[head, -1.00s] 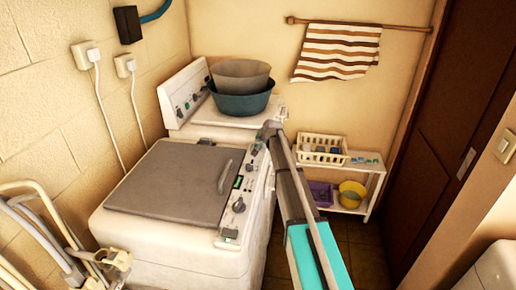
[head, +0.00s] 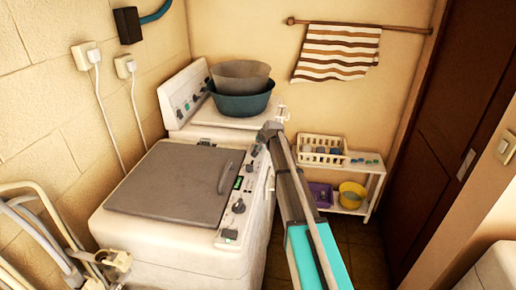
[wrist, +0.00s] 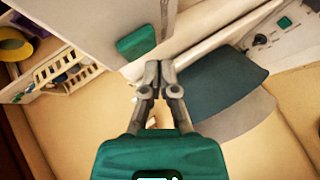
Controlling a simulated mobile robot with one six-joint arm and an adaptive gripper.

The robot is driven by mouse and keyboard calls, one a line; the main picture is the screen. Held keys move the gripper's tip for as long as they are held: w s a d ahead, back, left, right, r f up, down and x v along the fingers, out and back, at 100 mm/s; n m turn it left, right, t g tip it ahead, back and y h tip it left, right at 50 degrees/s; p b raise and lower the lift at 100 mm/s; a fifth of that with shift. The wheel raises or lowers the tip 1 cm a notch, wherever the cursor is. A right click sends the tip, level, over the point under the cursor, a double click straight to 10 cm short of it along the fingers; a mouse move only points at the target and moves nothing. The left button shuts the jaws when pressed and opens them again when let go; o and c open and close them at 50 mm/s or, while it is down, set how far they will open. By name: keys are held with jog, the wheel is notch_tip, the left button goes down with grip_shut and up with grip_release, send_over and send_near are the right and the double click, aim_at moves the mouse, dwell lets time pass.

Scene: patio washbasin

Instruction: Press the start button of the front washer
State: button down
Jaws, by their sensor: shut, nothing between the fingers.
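The front washer (head: 165,255) is a white machine with a grey lid (head: 175,182). No label is readable, so I cannot tell which part is the start button. My gripper (head: 267,134) is over the far end of this strip, its tips hard to see there. In the wrist view my gripper (wrist: 158,66) is shut and empty. A green rounded block (wrist: 136,42) shows beside its tips against a white surface.
A rear washer (head: 190,128) carries a grey basin (head: 240,70) inside a teal one (head: 240,104). A white shelf (head: 362,168) with a basket (head: 320,150) stands right of my arm. Hoses (head: 40,225) fill the near left. Floor shows between washer and door.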

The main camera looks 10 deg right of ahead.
jog(key=shift+f+b, duration=0.85)
jog(key=shift+b, duration=0.05)
dwell(1.3)
jog(key=shift+r, duration=0.1)
dwell(0.6)
jog(key=shift+r+p, duration=0.8)
jog(key=shift+p, duration=0.15)
